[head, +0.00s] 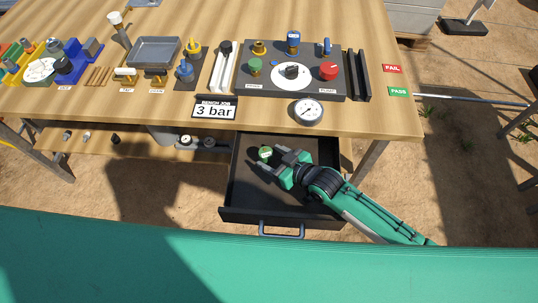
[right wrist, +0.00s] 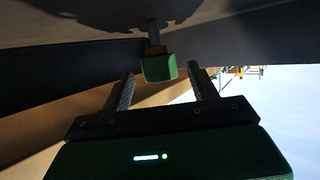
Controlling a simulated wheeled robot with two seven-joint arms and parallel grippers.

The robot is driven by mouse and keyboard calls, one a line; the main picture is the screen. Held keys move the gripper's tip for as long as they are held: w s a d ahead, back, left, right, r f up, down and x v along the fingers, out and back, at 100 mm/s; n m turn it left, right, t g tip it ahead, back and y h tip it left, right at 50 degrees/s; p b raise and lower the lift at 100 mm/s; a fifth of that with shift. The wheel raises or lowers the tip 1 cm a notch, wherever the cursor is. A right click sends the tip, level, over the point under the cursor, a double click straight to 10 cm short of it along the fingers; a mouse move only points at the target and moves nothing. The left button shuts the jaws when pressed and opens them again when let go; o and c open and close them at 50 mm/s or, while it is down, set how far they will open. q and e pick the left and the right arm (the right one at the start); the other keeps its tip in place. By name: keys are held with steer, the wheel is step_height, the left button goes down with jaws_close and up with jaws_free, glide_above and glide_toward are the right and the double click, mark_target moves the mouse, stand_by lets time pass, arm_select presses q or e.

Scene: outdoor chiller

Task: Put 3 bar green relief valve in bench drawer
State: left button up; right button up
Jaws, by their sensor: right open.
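The bench drawer (head: 262,216) is pulled open under the bench, its dark inside visible. A relief valve with a green cap (head: 265,153) is inside the drawer's outline, toward its back. The right wrist view shows its green cap (right wrist: 159,69) with a brass part and dark stem. My right gripper (head: 278,158) reaches over the drawer from the right, beside the valve. Its fingers (right wrist: 162,84) are open, with the cap in line with the gap near the tips. I cannot tell whether the valve touches the drawer floor. My left gripper is out of view.
A gauge (head: 308,112) stands near the front edge. A bench leg (head: 368,160) is right of the drawer. A lower shelf (head: 100,147) lies left.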

steer(key=shift+b+v, duration=0.35)
steer(key=shift+v, duration=2.45)
